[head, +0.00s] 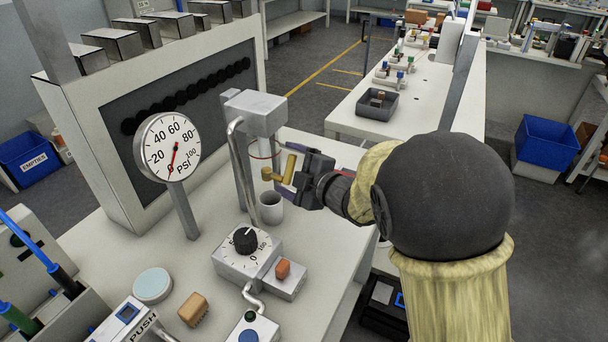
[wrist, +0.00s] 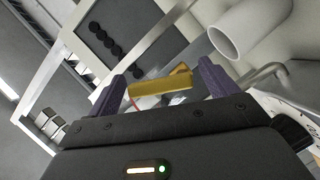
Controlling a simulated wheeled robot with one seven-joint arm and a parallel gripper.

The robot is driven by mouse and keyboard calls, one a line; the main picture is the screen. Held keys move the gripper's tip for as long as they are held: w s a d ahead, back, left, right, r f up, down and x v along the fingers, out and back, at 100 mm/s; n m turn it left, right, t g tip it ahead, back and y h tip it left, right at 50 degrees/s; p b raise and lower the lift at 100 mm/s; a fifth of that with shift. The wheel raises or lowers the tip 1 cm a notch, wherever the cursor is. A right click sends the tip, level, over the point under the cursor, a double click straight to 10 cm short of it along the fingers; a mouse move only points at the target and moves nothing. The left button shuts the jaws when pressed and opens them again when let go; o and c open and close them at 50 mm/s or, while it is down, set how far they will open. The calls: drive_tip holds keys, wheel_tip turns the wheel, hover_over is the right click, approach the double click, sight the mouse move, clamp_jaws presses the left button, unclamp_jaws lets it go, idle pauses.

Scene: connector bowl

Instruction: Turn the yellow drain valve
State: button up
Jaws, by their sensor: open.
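The yellow drain valve (head: 283,173) sits below the grey box head of the test stand, above the workbench. In the wrist view its yellow handle (wrist: 160,85) lies between the two fingers, nearer the far tips. My gripper (wrist: 158,84) is open, with one finger on each side of the handle and visible gaps at the sides. In the head view my gripper (head: 299,180) reaches in from the right and is beside the valve; its fingers are partly hidden there.
A grey cup (head: 270,207) stands under the valve; it also shows in the wrist view (wrist: 226,42). A dial box (head: 240,258) and an orange switch (head: 283,269) are in front.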

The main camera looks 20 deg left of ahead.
drive_tip(key=v, duration=1.7)
drive_tip(key=shift+d+b, duration=0.15)
drive_tip(key=shift+b, duration=0.25)
drive_tip(key=shift+w, duration=0.1)
drive_tip(key=c, duration=0.7)
drive_tip(key=shift+w+f+m+p, duration=0.2)
drive_tip(key=shift+f+m+p, duration=0.1)
drive_tip(key=shift+p, duration=0.3)
drive_tip(key=c, duration=0.3)
drive_tip(key=f+m+g+p, duration=0.1)
drive_tip(key=p, duration=0.1)
drive_tip(key=w+f+m+g+p, duration=0.1)
drive_tip(key=f+m+p, duration=0.1)
drive_tip(key=w+f+m+g+p, duration=0.1)
drive_tip(key=m+p, duration=0.1)
drive_tip(key=shift+w+d+f+g+h, duration=0.15)
drive_tip(key=shift+w+f+g+h, duration=0.15)
drive_tip(key=shift+f+h, duration=0.1)
drive_tip(key=shift+c, duration=0.4)
drive_tip(key=w+d+r+m+g+y+p, duration=0.1)
drive_tip(key=w+d+r+m+y+p, duration=0.1)
drive_tip(key=m+p, duration=0.5)
drive_tip(key=shift+w+d+r+m+y, duration=0.4)
drive_tip(key=shift+d+r+m+y, duration=0.5)
drive_tip(key=shift+y, duration=0.3)
